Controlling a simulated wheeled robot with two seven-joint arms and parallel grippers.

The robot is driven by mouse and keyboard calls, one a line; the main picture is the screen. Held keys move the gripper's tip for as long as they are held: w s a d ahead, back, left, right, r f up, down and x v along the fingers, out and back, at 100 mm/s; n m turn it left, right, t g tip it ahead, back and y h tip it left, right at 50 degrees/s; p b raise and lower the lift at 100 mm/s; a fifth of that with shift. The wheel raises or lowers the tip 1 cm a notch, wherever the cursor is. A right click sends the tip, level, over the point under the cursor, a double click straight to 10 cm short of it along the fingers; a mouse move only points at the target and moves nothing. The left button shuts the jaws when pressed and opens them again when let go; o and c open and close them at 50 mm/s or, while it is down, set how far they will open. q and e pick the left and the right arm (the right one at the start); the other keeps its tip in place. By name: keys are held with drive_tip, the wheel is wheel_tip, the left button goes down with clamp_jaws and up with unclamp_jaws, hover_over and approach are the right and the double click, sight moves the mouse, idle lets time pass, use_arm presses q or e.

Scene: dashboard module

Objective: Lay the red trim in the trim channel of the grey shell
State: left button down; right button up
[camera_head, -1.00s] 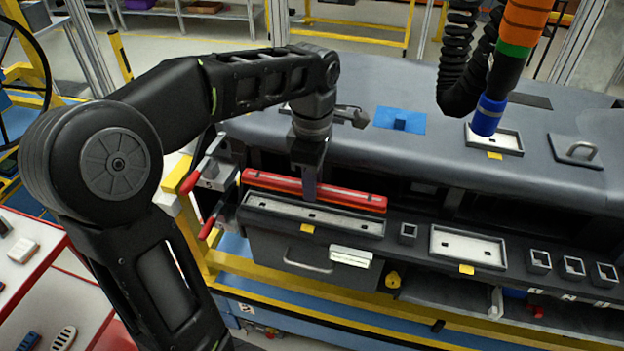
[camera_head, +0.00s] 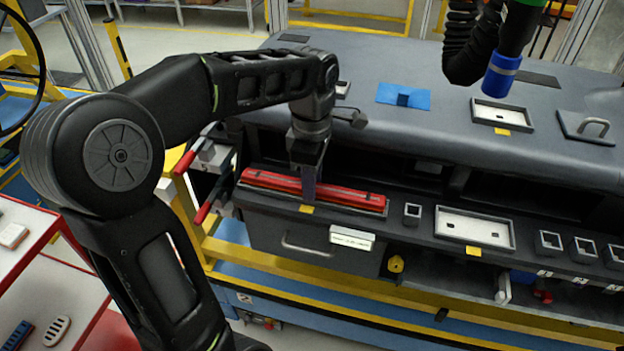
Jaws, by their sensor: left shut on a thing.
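The long red trim (camera_head: 350,198) lies lengthwise over the trim channel (camera_head: 262,201) on the grey shell (camera_head: 272,233). It covers nearly all of the channel, whose dark front rim shows below it. I cannot tell whether the trim is fully seated or slightly above the floor. My left gripper (camera_head: 309,190) points down and is shut on the trim near its middle. The jaws partly hide the trim there. My right gripper is not in view.
A pale rectangular recess (camera_head: 475,229) and several small square sockets (camera_head: 549,242) lie to the right. A blue-ended tool (camera_head: 501,75) hangs above the dashboard. Red-handled clamps (camera_head: 203,212) stand left of the shell. A red-edged table (camera_head: 50,240) is at lower left.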

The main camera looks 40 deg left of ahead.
use_arm(q)
drive_tip(key=c, duration=1.1)
unclamp_jaws()
drive_tip(key=shift+o, duration=0.2)
drive_tip(key=shift+r, duration=0.45)
wheel_tip(320, 180, up, 4)
drive_tip(key=shift+f, duration=0.1)
wheel_tip(320, 180, up, 2)
drive_tip(key=shift+p, duration=0.5)
drive_tip(key=shift+r+p, duration=0.45)
drive_tip(key=shift+r, duration=0.1)
